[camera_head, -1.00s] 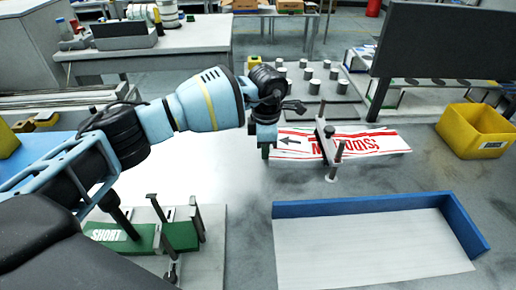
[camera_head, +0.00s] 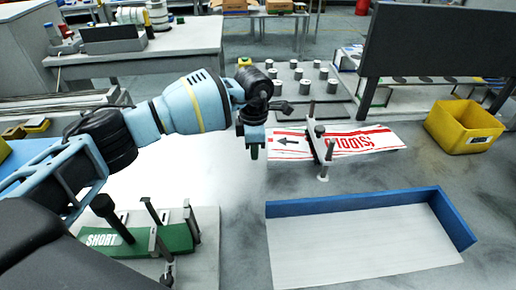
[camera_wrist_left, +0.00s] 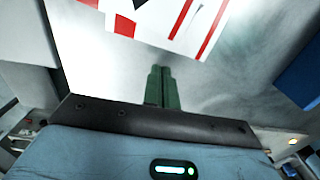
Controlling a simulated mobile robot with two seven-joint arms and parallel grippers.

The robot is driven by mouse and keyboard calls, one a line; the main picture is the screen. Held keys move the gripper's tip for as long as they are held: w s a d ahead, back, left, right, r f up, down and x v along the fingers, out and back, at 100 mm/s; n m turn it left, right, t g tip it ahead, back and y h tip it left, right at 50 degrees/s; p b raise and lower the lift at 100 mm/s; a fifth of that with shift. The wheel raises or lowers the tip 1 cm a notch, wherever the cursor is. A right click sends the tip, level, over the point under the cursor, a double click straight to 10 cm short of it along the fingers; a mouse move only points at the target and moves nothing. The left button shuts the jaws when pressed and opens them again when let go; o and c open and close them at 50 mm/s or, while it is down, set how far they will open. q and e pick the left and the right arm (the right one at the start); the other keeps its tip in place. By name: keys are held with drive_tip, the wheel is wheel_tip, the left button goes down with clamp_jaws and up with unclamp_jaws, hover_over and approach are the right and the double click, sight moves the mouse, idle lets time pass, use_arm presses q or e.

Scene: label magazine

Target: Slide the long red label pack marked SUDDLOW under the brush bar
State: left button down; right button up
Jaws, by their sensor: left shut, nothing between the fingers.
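The long label pack (camera_head: 293,143), white with red stripes, red lettering and a black arrow, lies flat on the grey table. Its lettering is only partly readable. The brush bar (camera_head: 318,143), held on short posts, crosses over the pack near its middle and hides a strip of it. My left gripper (camera_head: 254,152) is shut and empty, pointing down just off the pack's left end. In the left wrist view its green fingertips (camera_wrist_left: 162,70) are together, with a red-and-white pack end (camera_wrist_left: 185,22) beyond them. Whether they touch is unclear. My right gripper is not in view.
A white tray (camera_head: 360,250) with blue walls stands in front. A green pack marked SHORT (camera_head: 100,240) sits in a fixture at front left. A yellow bin (camera_head: 463,127) and a dark panel (camera_head: 435,42) stand at right. Several grey cylinders (camera_head: 297,75) stand behind.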

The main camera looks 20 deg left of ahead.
use_arm(q)
drive_tip(key=shift+s+a+r, duration=0.15)
drive_tip(key=shift+s+a, duration=0.15)
drive_tip(key=shift+a, duration=0.5)
drive_tip(key=shift+a+r, duration=0.25)
drive_tip(key=shift+r, duration=0.65)
wheel_tip(320, 180, up, 8)
drive_tip(key=shift+d, duration=0.3)
drive_tip(key=shift+f, duration=0.1)
